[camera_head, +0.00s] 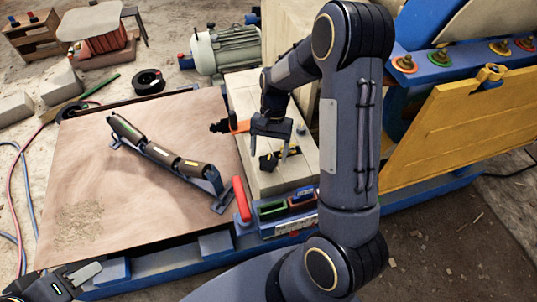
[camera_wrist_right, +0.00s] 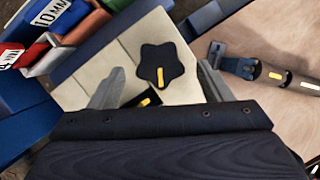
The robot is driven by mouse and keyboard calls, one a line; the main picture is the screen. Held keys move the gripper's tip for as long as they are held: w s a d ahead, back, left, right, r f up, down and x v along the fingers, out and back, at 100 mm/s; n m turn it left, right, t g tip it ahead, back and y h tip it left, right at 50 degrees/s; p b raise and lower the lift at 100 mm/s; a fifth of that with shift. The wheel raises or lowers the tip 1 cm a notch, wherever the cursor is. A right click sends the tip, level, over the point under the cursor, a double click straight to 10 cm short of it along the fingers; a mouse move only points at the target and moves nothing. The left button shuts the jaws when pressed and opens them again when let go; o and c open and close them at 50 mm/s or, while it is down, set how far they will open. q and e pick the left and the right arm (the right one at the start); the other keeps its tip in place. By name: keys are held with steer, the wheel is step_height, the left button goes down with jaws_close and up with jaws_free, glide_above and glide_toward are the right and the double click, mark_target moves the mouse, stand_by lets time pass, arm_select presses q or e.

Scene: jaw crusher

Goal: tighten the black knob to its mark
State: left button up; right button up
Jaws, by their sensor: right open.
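The black star-shaped knob (camera_wrist_right: 160,62) has a yellow stripe and sits on a pale block surface, between the fingertips in the right wrist view. In the head view the knob (camera_head: 267,162) shows just below my right gripper (camera_head: 270,150). My right gripper is open, one finger on each side of the knob in view, with a visible gap to it. A second dark piece with a yellow mark (camera_wrist_right: 148,97) lies nearer the palm, partly hidden by the gripper. My left gripper (camera_head: 85,275) is at the lower left corner; its jaws are unclear.
A brown board (camera_head: 130,200) with a dark jointed tool (camera_head: 165,152) lies left of the pale block (camera_head: 240,100). Red, green and blue pieces (camera_head: 272,209) stand at the block's front. A yellow panel (camera_head: 455,125) is at right. A motor (camera_head: 227,50) stands behind.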

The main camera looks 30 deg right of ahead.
steer(key=v, duration=0.5)
steer(key=shift+w+d+r, duration=0.1)
steer(key=shift+r, duration=0.25)
steer(key=s+a+r+n+t+y+p, duration=0.1)
steer(key=s+r+n+t, duration=0.1)
steer(key=s+r, duration=0.35)
steer(key=s+a+r+n+t+p, duration=0.1)
steer(key=s+a+r+t+p, duration=0.15)
steer(key=r, duration=0.55)
steer(key=s+a+r+n+t, duration=0.3)
steer(key=s+n+t, duration=0.1)
steer(key=s, duration=0.7)
steer(key=shift+s+a+r+p, duration=0.2)
steer(key=shift+p, duration=0.25)
